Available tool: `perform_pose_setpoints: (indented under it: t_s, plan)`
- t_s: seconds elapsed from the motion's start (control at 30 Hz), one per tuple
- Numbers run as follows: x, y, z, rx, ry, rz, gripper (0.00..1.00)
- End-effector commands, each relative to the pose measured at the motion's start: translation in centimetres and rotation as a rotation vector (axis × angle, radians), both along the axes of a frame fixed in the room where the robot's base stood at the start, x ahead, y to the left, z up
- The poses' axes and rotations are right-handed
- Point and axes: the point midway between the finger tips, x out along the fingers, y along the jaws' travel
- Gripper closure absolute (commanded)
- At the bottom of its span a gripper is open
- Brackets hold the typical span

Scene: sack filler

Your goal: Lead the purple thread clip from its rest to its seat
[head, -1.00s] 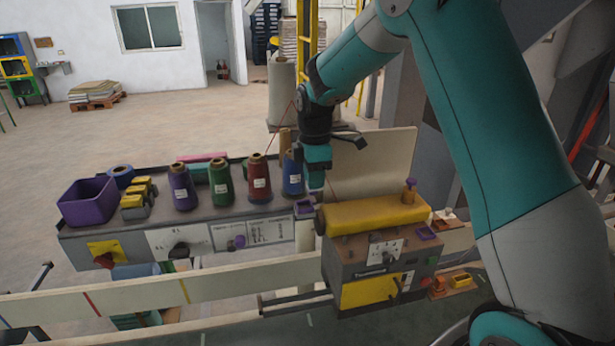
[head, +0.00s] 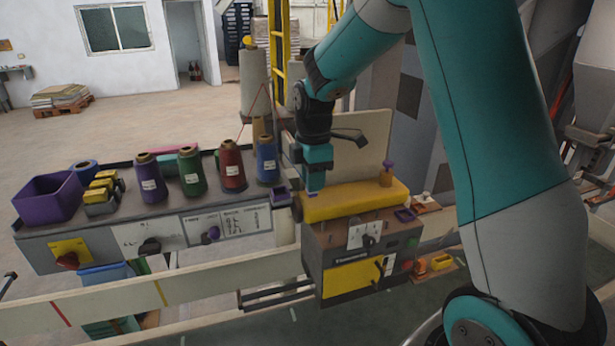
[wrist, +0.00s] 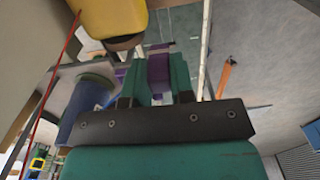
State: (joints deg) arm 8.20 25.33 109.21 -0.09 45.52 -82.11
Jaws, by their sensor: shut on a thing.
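My gripper (head: 314,188) is over the left part of the yellow sewing-head housing (head: 350,200) in the head view. It is shut on the purple thread clip (wrist: 158,70), which shows between the teal fingers in the wrist view. In the head view only a small purple bit of the clip shows under the fingertips, close above the housing; I cannot tell if they touch. One purple square frame (head: 281,197) is at the left end of the housing, beside the console. Another purple square frame (head: 405,214) is at the housing's right front. Neither is labelled as rest or seat.
Blue (head: 266,160), red (head: 231,168) and other spools stand on the console left of my gripper. A cream panel (head: 360,145) stands behind.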

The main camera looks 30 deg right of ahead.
Motion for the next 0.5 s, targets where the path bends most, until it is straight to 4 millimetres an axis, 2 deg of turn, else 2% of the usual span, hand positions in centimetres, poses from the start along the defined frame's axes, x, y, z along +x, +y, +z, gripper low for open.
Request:
perform_pose_setpoints:
  t_s: [0.5]
  plan:
    - [-2.0,-1.2,-3.3,0.0,-0.001,-0.001,1.0]
